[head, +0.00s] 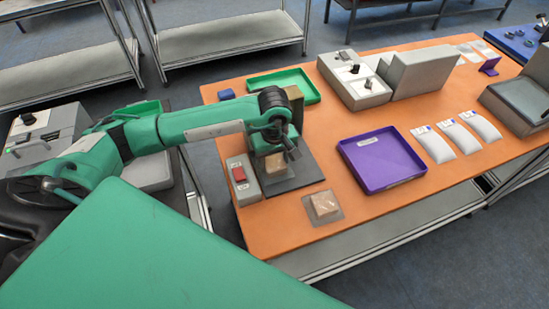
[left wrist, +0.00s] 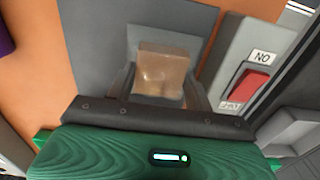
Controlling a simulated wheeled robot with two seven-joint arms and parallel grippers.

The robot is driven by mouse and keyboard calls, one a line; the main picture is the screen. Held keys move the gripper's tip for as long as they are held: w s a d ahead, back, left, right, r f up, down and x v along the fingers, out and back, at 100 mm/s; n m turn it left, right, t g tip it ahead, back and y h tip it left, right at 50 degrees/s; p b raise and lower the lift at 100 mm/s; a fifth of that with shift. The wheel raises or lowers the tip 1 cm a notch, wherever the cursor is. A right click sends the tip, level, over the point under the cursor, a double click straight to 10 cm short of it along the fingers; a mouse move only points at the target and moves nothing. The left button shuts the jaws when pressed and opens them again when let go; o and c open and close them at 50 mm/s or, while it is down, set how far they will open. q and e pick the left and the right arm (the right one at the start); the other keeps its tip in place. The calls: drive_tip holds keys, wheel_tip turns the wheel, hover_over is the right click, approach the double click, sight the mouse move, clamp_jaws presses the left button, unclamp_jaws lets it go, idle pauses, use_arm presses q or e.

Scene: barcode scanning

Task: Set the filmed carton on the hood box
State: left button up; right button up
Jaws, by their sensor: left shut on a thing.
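My left gripper (head: 280,156) is shut on a tan carton with a shiny film-like surface (left wrist: 160,72). In the left wrist view the carton sits between the two fingers. In the head view this carton (head: 272,165) shows just below the gripper, over a dark grey plate (head: 300,178). I cannot tell whether it touches the plate. A second tan carton (head: 323,203) lies on a small grey sheet near the table's front edge. I cannot tell for sure which thing is the hood box; a box-like part behind the gripper is mostly hidden. My right gripper is out of view.
A grey switch box with a red switch (head: 239,174) stands left of the plate. A purple tray (head: 382,160) lies to the right, with several white pouches (head: 433,146) beyond. A green tray (head: 305,92) and grey machines (head: 355,82) stand at the back.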

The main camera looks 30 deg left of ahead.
sight(275, 162)
use_arm(q)
drive_tip(key=o, duration=1.1)
drive_tip(key=shift+r, duration=0.1)
wheel_tip(275, 162, up, 12)
drive_tip(key=shift+b, duration=1.2)
